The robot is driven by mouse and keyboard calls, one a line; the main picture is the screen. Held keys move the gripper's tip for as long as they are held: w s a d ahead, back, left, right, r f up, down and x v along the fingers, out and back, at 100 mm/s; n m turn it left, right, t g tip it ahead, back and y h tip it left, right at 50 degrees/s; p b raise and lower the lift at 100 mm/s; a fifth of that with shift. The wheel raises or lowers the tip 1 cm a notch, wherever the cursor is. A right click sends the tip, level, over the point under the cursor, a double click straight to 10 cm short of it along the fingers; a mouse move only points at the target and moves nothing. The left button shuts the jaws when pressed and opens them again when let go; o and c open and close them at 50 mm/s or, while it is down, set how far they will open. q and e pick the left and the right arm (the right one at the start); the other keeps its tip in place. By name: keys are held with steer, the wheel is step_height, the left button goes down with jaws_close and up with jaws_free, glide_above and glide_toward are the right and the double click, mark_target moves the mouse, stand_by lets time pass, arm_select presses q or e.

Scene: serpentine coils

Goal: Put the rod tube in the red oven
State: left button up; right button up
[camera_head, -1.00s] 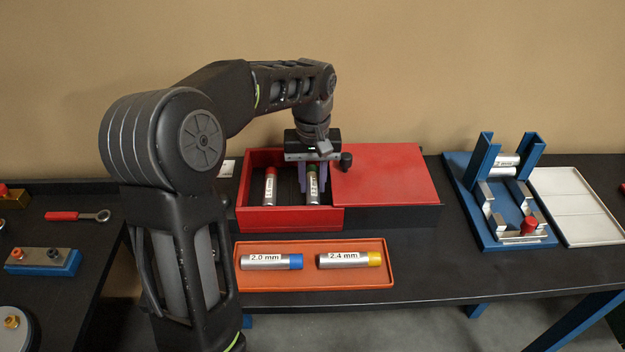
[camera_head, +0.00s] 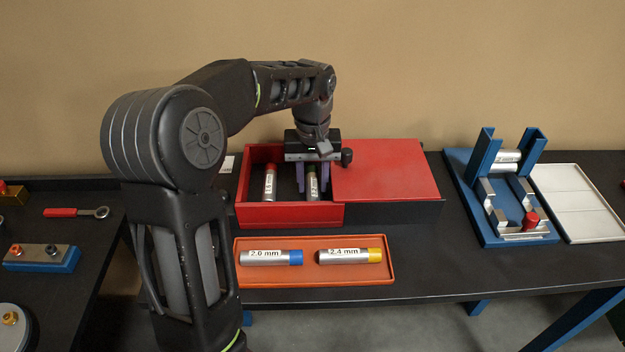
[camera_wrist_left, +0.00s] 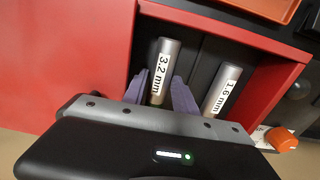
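The red oven (camera_head: 290,216) is an open-topped red box with its red lid (camera_head: 385,168) to the right of the opening. Two silver tubes lie inside: a red-capped tube (camera_head: 269,185) labelled 1.6 mm, and another (camera_head: 312,188) labelled 3.2 mm in the left wrist view (camera_wrist_left: 164,70). My left gripper (camera_head: 312,180) reaches down into the oven, with its purple fingers spread on either side of the 3.2 mm tube. The left wrist view shows the fingers (camera_wrist_left: 160,92) flanking this tube; its cap end is hidden by the gripper. My right gripper is not in view.
An orange tray (camera_head: 312,281) in front holds a blue-capped 2.0 mm tube (camera_head: 270,258) and a yellow-capped 2.4 mm tube (camera_head: 348,256). A blue fixture (camera_head: 480,229) holding a tube and a white tray (camera_head: 580,210) stand at right.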

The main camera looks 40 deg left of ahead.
mark_target(313, 183)
arm_select(q)
steer(key=o, duration=0.3)
steer(key=shift+o, duration=0.2)
step_height(313, 183, up, 8)
steer(key=shift+f+b, duration=0.1)
steer(key=shift+b, duration=0.25)
stand_by(0.7)
